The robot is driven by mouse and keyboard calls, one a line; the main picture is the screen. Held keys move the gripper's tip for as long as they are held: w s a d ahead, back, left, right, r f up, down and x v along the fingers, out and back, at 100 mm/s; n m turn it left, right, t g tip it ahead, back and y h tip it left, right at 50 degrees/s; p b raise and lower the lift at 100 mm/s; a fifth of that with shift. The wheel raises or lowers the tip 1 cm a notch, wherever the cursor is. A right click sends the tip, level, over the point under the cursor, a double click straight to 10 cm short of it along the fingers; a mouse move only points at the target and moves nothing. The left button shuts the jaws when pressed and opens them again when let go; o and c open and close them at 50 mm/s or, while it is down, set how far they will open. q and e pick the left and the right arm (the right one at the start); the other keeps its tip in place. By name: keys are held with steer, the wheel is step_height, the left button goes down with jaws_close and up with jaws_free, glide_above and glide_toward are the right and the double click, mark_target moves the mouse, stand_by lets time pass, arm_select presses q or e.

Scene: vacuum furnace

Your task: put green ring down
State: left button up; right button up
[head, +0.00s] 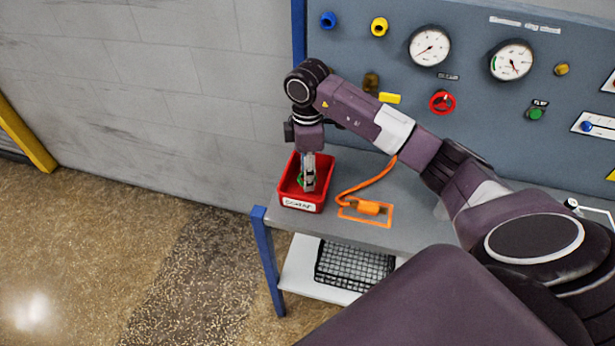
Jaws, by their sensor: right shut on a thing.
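My right gripper (309,184) points straight down inside the red bin (303,207) at the left end of the grey bench. It is shut on the green ring (300,181), of which only a small green bit shows beside the fingers. The fingers and bin walls hide the rest, and I cannot tell whether the ring touches the bin floor. The bin has a white label on its front. My left gripper is not in view.
An orange plug with a cable (369,208) lies in an orange outlined square right of the bin. A wire basket (354,264) sits on the lower shelf. The blue-grey panel (470,110) with gauges and knobs stands behind the bench (415,232). The floor at left is clear.

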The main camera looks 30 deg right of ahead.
step_height(320, 180, down, 2)
steer(key=shift+f, duration=0.2)
steer(key=o, duration=0.8)
steer(key=shift+f, duration=0.1)
steer(key=shift+o, duration=0.2)
